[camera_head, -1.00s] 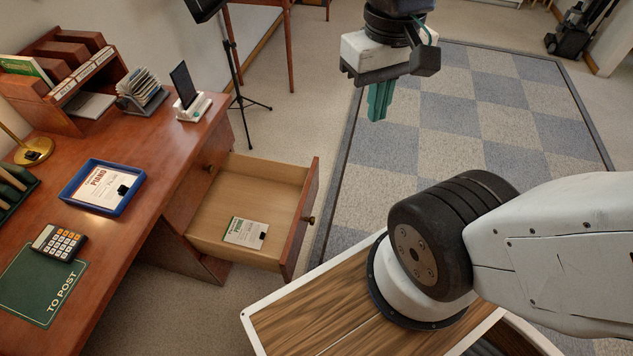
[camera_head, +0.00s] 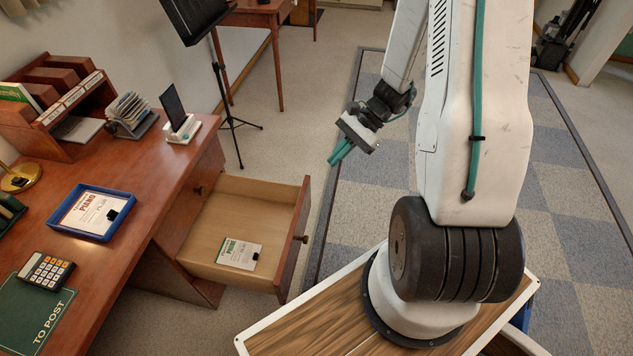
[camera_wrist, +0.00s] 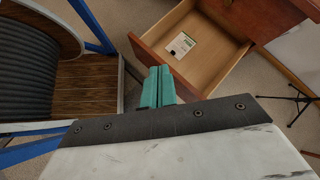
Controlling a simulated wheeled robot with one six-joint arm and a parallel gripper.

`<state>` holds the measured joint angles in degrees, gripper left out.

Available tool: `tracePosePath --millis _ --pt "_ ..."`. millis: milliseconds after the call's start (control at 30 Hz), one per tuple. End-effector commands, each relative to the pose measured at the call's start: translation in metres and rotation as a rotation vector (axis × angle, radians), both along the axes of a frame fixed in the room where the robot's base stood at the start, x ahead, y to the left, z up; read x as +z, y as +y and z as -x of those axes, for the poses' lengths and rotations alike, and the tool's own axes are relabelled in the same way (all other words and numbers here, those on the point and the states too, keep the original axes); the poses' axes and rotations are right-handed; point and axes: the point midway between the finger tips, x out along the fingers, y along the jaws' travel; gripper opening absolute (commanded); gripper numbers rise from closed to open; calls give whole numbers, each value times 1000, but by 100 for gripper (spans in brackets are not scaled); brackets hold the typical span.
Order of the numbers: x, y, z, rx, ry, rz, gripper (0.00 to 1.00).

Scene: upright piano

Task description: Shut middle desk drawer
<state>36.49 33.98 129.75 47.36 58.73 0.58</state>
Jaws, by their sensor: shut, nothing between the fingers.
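The desk (camera_head: 110,215) is reddish-brown wood at the left of the head view. Its middle drawer (camera_head: 292,240) is pulled well out, with a round dark knob (camera_head: 304,239) on its front. A small printed card (camera_head: 239,253) lies inside on the drawer floor. The open drawer (camera_wrist: 230,75) also shows in the wrist view, with the card (camera_wrist: 181,45) in it. My gripper (camera_head: 341,153), with teal fingers, is shut and empty. It is in the air to the upper right of the drawer front in the head view, apart from it. The fingers (camera_wrist: 158,85) point toward the drawer in the wrist view.
A closed drawer (camera_head: 198,189) sits above the open one. A music stand (camera_head: 225,85) stands behind the desk. The desktop holds a blue tray (camera_head: 62,226), a calculator (camera_head: 46,270) and a phone on a stand (camera_head: 180,118). A checkered rug (camera_head: 350,210) lies to the right.

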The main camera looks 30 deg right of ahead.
Motion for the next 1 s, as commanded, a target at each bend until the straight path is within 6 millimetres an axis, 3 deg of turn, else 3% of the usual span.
tracePosePath --millis 33,200,300,433,567,667,1000 --pt "-25 -8 -4 -88 32 -28 0" --pt "-100 -37 -18 -388 119 -80 0" --pt "-142 -53 -23 -553 169 -91 0" --pt "-183 -74 -35 -743 213 -79 0" --pt "-190 -98 -54 -862 205 -43 0" --pt "-194 -104 -59 -906 209 -30 0" --pt "-231 -78 -83 -904 215 -22 0"
